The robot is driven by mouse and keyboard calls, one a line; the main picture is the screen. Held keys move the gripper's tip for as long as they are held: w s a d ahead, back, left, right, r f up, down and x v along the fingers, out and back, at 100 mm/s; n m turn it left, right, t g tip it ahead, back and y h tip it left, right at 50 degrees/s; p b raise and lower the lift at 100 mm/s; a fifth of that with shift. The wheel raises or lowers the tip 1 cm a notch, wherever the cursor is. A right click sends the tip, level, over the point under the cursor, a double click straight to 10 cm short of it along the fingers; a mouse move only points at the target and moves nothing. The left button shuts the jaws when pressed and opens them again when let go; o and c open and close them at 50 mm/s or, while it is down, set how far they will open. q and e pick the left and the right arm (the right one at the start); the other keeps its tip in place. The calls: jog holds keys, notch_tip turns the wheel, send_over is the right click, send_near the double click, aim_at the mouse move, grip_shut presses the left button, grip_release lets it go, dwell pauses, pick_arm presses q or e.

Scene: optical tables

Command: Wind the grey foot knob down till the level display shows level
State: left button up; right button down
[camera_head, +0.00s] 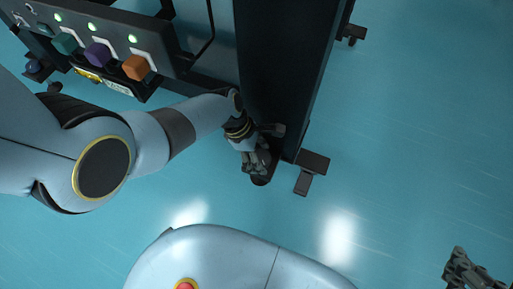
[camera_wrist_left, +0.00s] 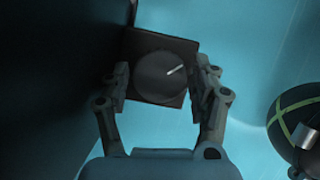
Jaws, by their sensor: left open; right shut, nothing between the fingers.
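The foot knob (camera_wrist_left: 153,78) is a dark grey round disc with a short white mark pointing up and right. It shows in the left wrist view in front of a dark square plate. My left gripper (camera_wrist_left: 163,80) is open, with one finger on each side of the knob; I cannot tell whether they touch it. In the head view my left gripper (camera_head: 258,162) is low beside the dark table leg, and it hides the knob. My right gripper (camera_head: 457,262) is shut and empty at the lower right. I cannot make out a level display reading.
Another foot (camera_head: 311,165) juts out right of the leg. The blue floor at right is clear.

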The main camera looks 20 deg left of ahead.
pick_arm(q)
jog(key=v, duration=1.2)
jog(key=shift+d, duration=0.1)
